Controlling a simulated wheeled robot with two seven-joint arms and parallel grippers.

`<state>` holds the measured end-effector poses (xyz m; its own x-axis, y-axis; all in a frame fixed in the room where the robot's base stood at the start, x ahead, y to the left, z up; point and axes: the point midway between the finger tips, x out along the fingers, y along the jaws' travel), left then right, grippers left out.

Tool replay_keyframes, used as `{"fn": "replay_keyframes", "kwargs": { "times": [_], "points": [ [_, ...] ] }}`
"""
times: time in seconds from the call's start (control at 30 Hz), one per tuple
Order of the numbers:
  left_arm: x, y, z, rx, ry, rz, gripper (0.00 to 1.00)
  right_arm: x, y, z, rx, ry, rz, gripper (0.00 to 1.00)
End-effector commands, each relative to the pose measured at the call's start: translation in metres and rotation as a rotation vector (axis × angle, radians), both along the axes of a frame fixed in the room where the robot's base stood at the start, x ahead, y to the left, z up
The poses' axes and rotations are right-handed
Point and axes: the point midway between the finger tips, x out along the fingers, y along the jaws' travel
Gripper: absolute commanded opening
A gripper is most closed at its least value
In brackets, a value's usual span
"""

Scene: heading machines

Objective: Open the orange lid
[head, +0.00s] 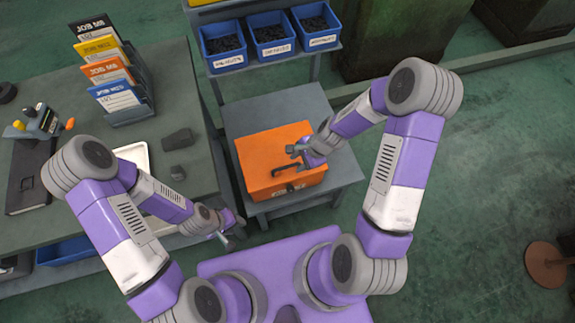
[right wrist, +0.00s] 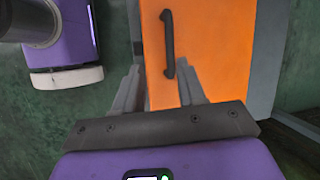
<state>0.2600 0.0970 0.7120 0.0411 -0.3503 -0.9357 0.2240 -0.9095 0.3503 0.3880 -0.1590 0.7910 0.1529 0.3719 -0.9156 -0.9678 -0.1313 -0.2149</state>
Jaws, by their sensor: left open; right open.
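The orange lid (head: 265,150) tops an orange box on a small grey table and looks closed. Its black bar handle (head: 284,169) is near the front of the lid; the handle also shows upright in the right wrist view (right wrist: 168,45). My right gripper (head: 296,152) is open over the lid, close to the handle. In the right wrist view its fingers point toward the lid, and the handle lies ahead of them, not clearly between them. My left gripper (head: 230,228) is open and empty, left of the box near the workbench edge.
A grey workbench (head: 185,75) at left holds a rack of job cards (head: 112,75), a white tray (head: 135,155) and dark blocks (head: 177,139). Blue bins (head: 270,38) stand behind the box. Green floor is free at right, with a brown round base (head: 548,264).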

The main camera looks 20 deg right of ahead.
Motion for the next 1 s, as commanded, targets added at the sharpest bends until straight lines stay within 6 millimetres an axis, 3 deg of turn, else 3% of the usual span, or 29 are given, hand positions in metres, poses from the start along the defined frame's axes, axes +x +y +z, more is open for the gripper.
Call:
{"fn": "replay_keyframes", "kwargs": {
  "times": [0.17, 0.4, 0.6, 0.93, 1.0],
  "points": [
    [0.000, 0.000, -0.007, 0.000, -0.001, 0.000, 0.43, 0.013, 0.001, -0.001, 0.038, 0.026, -0.101, 0.40],
    [0.000, 0.000, -0.017, 0.000, -0.001, 0.000, 0.43, 0.018, 0.016, -0.037, 0.038, 0.027, -0.097, 0.40],
    [0.000, 0.000, -0.022, 0.000, -0.001, 0.000, 0.43, 0.023, 0.025, -0.056, 0.037, 0.024, -0.097, 0.40],
    [0.000, 0.000, -0.022, 0.000, -0.001, 0.000, 0.43, 0.024, 0.026, -0.059, 0.035, 0.022, -0.097, 0.40],
    [0.000, 0.000, -0.022, 0.000, -0.001, 0.000, 0.43, 0.024, 0.026, -0.059, 0.035, 0.022, -0.097, 0.32]
  ]
}}
